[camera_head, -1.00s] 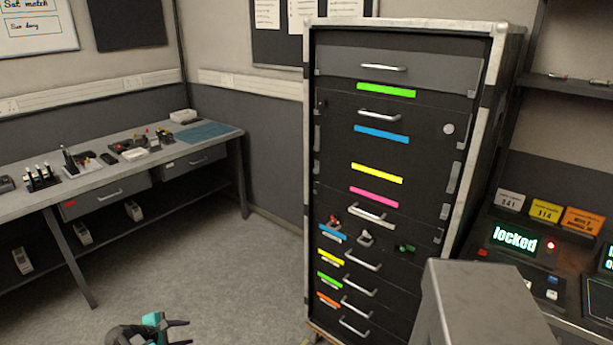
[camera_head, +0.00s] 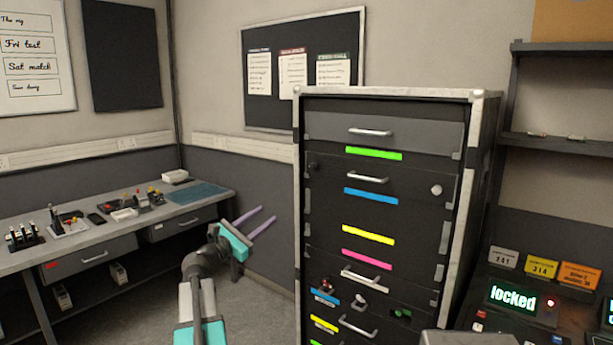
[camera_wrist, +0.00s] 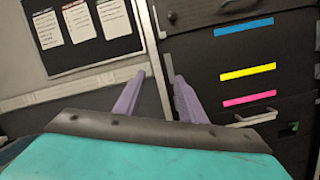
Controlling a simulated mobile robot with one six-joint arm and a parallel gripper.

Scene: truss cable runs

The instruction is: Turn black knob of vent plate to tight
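A tall black cabinet (camera_head: 479,180) with a pale metal frame stands right of centre. Its second panel down (camera_head: 400,215) has a handle, a blue strip and a white round knob (camera_head: 436,190) at the right. A small dark round knob (camera_head: 313,167) sits at that panel's upper left; it also shows at the top of the wrist view (camera_wrist: 172,15). No readable lettering says which panel is the vent plate, and the knob's setting cannot be told. My gripper (camera_head: 268,214) is open and empty, left of the cabinet and apart from it. Its purple fingers (camera_wrist: 160,78) point toward the cabinet's left edge.
A workbench (camera_head: 135,222) with tools and drawers runs along the left wall. A console with a lit "locked" screen (camera_head: 513,298) stands at the right. Lower on the cabinet, small red, white and green fittings and a handle (camera_head: 360,281) stick out. Floor shows between bench and cabinet.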

